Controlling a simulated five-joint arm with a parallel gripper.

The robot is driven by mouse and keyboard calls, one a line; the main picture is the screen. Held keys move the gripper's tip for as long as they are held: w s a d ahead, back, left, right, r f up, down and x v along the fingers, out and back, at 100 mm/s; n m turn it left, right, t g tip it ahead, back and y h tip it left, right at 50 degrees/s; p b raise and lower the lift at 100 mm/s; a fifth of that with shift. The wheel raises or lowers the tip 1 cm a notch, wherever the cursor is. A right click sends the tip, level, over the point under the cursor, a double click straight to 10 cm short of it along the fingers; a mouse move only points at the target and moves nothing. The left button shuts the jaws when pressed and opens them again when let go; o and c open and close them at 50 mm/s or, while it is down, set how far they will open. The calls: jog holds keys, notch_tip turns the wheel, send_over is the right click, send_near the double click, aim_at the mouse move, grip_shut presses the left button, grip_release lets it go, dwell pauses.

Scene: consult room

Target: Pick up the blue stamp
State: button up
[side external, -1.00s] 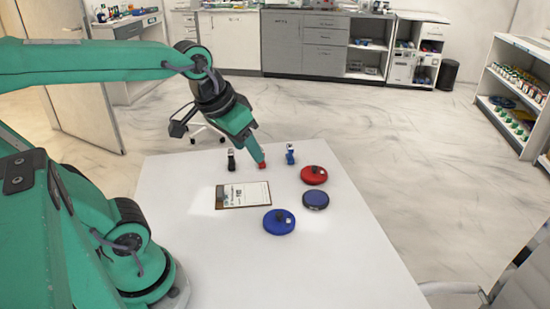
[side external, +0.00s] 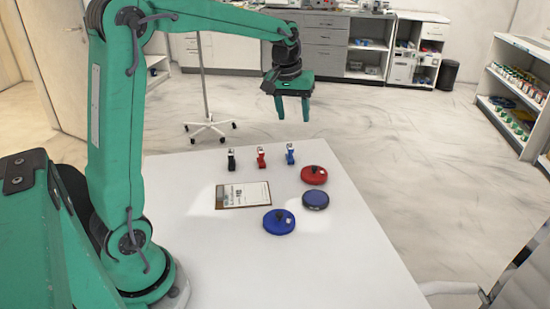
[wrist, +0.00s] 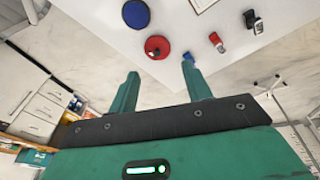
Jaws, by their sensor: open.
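The blue stamp (side external: 290,153) stands upright near the back edge of the white table, the rightmost of three stamps in the side view. It also shows in the wrist view (wrist: 188,56), close to the tip of one finger in the picture. My gripper (side external: 292,112) is open and empty, raised well above the table, with its fingers pointing down. Both green fingers also show spread in the wrist view (wrist: 160,70). The red stamp (side external: 261,156) and the black stamp (side external: 231,160) stand upright to the left of the blue one.
A red round pad (side external: 313,175), a dark round pad (side external: 316,201) and a blue round pad (side external: 279,222) lie on the table. A clipboard (side external: 243,196) lies in front of the stamps. The front of the table (side external: 310,280) is clear.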

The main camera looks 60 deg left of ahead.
jog(key=w+a+f+n+g, duration=0.1)
jog(key=w+a+f+n, duration=0.2)
jog(key=w+a+f, duration=0.35)
jog(key=n+g, duration=0.1)
jog(key=n, duration=0.1)
send_over(291, 148)
jog(key=shift+h, duration=0.3)
notch_tip(291, 148, down, 10)
jog(key=shift+f, duration=0.1)
jog(key=shift+a+f+n, duration=0.15)
jog(key=shift+n, duration=0.15)
jog(key=shift+w+f, duration=0.1)
jog(key=shift+f, duration=3.8)
jog(key=c, duration=1.1)
jog(key=shift+o, duration=0.2)
jog(key=shift+r, duration=0.15)
grip_shut()
